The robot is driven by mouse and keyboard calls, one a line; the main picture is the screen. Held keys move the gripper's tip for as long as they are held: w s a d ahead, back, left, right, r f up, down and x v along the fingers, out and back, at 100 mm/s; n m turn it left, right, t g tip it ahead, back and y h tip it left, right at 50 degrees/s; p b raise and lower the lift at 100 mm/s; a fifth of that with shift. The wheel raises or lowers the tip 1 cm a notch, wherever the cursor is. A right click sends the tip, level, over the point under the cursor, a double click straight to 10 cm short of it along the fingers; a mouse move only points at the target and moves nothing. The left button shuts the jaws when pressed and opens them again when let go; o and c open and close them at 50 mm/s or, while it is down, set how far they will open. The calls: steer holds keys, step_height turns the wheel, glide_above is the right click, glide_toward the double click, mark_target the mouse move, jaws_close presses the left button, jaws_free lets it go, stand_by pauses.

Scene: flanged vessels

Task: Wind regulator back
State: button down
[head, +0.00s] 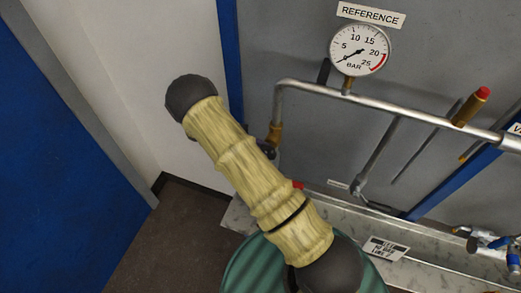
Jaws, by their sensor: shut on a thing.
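No regulator can be clearly made out. A brass fitting (274,134) sits at the lower left end of a steel pipe (390,103), with a small dark part below it, partly hidden by my yellow-sleeved arm. A round gauge (360,50) marked BAR stands on the pipe under a REFERENCE label (371,14). Its needle points to the lower left, near the bottom of the scale. My arm crosses the middle of the head view and hides what lies behind it. My gripper does not show.
A brass part with a red cap (473,106) slants up from the pipe at the right. Blue-handled valves (495,243) stand at the lower right, near a printed plate (386,249). A green ribbed surface (247,270) lies at the bottom. Open floor (170,235) shows at the lower left.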

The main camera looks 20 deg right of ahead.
steer(key=shift+g+h, duration=0.3)
steer(key=shift+h, duration=0.1)
steer(key=c, duration=1.5)
jaws_free()
steer(key=shift+c, duration=0.2)
